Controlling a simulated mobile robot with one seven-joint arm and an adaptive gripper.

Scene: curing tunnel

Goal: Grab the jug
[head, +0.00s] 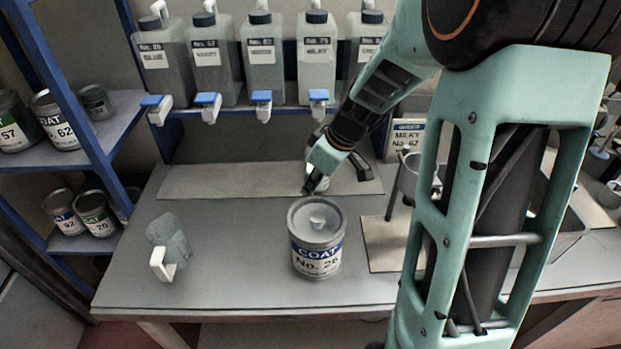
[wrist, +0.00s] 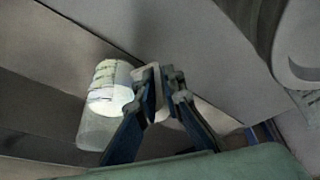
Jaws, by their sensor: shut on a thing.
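My gripper (head: 314,184) is over the back of the table, near the long pale mat. In the wrist view my gripper (wrist: 163,88) is shut on the light handle of a jug. The jug (wrist: 93,125) is clear and greyish, with a bright white patch and printed marks, and sits to the left of the fingers. In the head view my gripper and wrist hide most of it.
A large can labelled COAT No. 28 (head: 317,255) stands in front of my gripper. A shelf of several tapped bottles (head: 265,65) is above the back. A funnel stand (head: 408,178) is to the right.

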